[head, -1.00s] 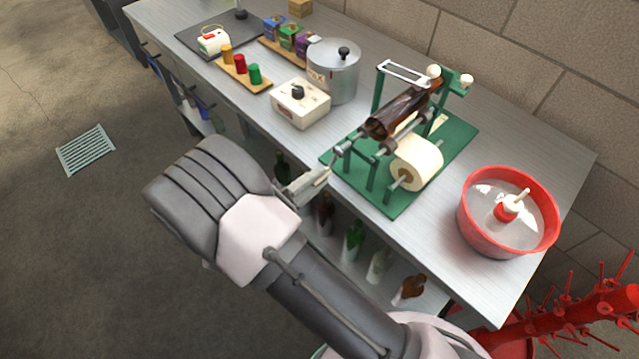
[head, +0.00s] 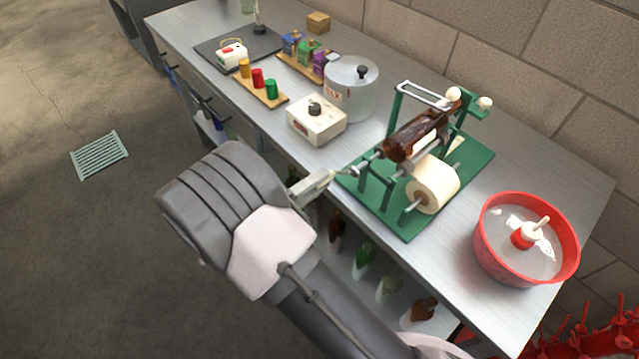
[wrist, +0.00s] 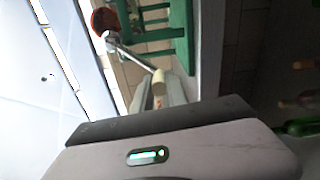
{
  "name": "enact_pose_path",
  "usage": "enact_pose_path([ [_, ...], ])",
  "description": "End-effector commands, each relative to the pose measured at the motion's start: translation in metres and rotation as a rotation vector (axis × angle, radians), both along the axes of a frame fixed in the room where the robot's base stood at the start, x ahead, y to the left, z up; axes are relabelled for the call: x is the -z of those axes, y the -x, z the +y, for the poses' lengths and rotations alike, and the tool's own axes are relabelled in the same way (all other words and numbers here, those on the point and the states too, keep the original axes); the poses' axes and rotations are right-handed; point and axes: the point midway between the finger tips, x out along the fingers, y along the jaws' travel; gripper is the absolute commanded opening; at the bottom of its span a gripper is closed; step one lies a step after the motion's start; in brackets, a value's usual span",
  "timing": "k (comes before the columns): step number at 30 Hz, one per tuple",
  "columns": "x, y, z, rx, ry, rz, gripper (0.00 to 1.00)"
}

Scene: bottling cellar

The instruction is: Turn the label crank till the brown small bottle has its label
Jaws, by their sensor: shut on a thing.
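The brown bottle (head: 402,146) lies on its side across the rollers of the green label machine (head: 398,222). A pale patch shows on its lower side; I cannot tell how much is label on the glass. The label roll (head: 434,186) sits in front of it. The crank (head: 354,171) sticks out of the machine's left side. My gripper (head: 328,178) is at the crank's end, over the bench's front edge. In the wrist view, my gripper (wrist: 165,98) is shut on the crank's cream handle (wrist: 158,80), with the metal crank arm (wrist: 132,56) running up from it.
A red basin (head: 487,252) of liquid stands right of the machine. A white box with a knob (head: 317,124) and a metal pot (head: 350,95) stand to its left. Several bottles are on the shelf below, near my arm. Red pegs (head: 575,335) stand at lower right.

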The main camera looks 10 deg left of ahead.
Motion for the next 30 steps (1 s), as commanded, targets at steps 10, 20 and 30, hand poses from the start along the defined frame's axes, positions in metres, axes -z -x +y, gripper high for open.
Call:
enact_pose_path([
  [10,-0.011,-0.003,0.003,0.003,-0.111,-0.088,0.0],
  [20,-0.018,-0.005,0.006,0.004,-0.108,-0.086,0.0],
  [30,-0.02,-0.006,0.007,0.004,-0.108,-0.086,0.0],
])
